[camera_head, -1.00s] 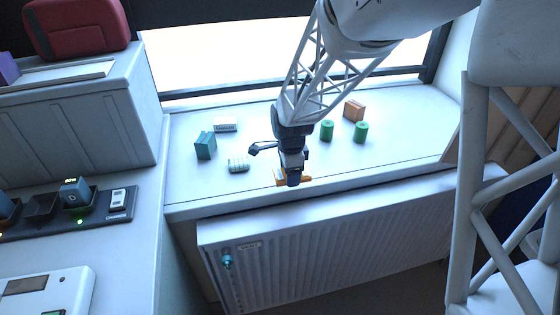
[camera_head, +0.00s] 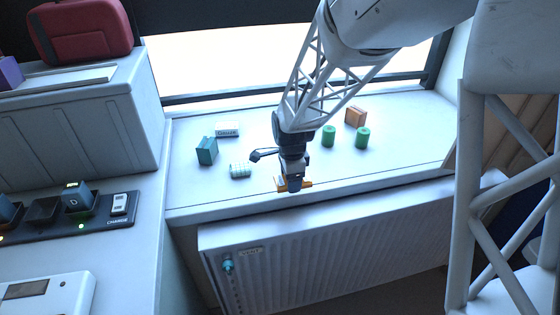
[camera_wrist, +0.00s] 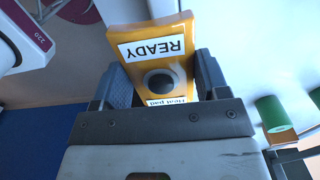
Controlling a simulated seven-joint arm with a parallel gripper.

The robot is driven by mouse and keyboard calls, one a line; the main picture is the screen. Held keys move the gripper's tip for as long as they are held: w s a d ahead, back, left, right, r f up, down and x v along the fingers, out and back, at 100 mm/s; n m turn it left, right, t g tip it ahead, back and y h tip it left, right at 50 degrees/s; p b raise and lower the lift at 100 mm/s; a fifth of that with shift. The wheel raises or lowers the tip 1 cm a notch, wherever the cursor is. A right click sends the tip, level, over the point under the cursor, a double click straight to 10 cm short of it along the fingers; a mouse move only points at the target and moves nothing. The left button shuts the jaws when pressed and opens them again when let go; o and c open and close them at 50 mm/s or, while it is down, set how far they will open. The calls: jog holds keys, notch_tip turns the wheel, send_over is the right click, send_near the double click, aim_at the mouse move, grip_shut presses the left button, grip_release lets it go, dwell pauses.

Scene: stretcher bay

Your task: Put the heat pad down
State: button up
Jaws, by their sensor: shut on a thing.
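The heat pad (camera_wrist: 158,50) is an orange-yellow block with a round dark button and labels reading "READY" and "Heat pad" in the wrist view. My gripper (camera_wrist: 160,85) is shut on it, with one dark finger on each side. In the head view my gripper (camera_head: 294,186) is above the front part of the white sill (camera_head: 350,172), and only small orange parts of the heat pad (camera_head: 281,184) show around it. I cannot tell whether the pad touches the sill.
On the sill stand a teal box (camera_head: 207,150), a white labelled box (camera_head: 227,130), a pale striped roll (camera_head: 240,170), green cylinders (camera_head: 362,138) and an orange-brown box (camera_head: 356,116). A radiator (camera_head: 330,245) is below the front edge. A charging dock (camera_head: 100,222) is at left.

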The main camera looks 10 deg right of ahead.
jog(key=w, duration=0.4)
jog(key=w+f, duration=0.1)
jog(key=w, duration=0.8)
jog(key=shift+w+d+f, duration=0.1)
jog(key=shift+w+f, duration=0.05)
jog(key=shift+w, duration=0.2)
jog(key=shift+f, duration=0.1)
jog(key=shift+f, duration=1.65)
jog(key=shift+f, duration=0.15)
jog(key=o, duration=1)
jog(key=shift+c, duration=0.2)
notch_tip(320, 180, up, 12)
